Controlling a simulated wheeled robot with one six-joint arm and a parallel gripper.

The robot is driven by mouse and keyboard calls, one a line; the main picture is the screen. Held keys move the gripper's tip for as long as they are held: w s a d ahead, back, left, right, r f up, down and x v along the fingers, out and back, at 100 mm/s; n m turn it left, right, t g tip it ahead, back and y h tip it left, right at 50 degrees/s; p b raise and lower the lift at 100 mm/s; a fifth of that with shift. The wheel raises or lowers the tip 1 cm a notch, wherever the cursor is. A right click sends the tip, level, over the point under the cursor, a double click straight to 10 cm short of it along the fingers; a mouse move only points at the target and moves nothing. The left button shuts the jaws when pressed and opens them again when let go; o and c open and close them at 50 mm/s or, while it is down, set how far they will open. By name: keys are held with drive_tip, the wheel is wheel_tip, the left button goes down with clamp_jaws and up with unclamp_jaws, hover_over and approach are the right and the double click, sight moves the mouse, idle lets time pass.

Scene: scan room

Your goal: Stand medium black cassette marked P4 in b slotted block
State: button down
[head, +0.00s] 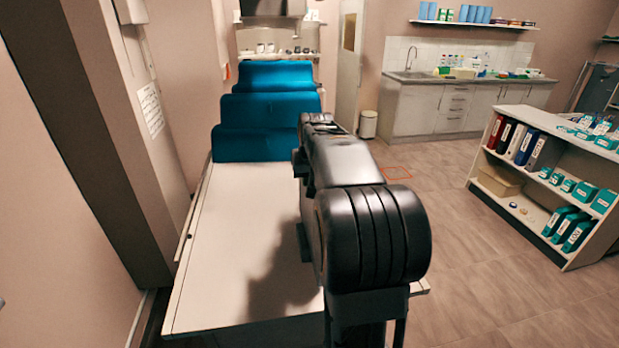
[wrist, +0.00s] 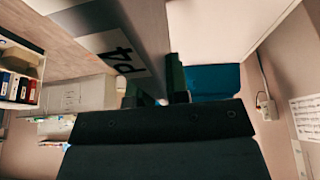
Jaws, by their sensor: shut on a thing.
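The cassette (wrist: 102,18) shows in the wrist view as a dark grey slab with a white label reading P4. My gripper (wrist: 157,86) is shut on its edge, with one dark finger on each side. In the head view my black arm hides the gripper and the cassette. A blue stepped block (head: 265,115) with several tiers stands at the far end of the white table; part of it also shows in the wrist view (wrist: 214,79). I cannot make out slots or a letter b on it.
The white table top (head: 235,235) is bare in front of the blue block, with my arm over its right side. A shelf unit (head: 545,185) with binders and teal boxes stands at the right. A wall and pillar stand close on the left. Floor is clear between table and shelf.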

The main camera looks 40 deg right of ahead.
drive_tip(key=shift+r, duration=0.1)
drive_tip(key=c, duration=1.1)
unclamp_jaws()
drive_tip(key=shift+o, duration=0.4)
drive_tip(key=v, duration=1.3)
drive_tip(key=shift+s+r, duration=0.2)
drive_tip(key=shift+r, duration=0.15)
drive_tip(key=shift+r, duration=0.1)
wheel_tip(320, 180, up, 6)
drive_tip(key=p, duration=0.6)
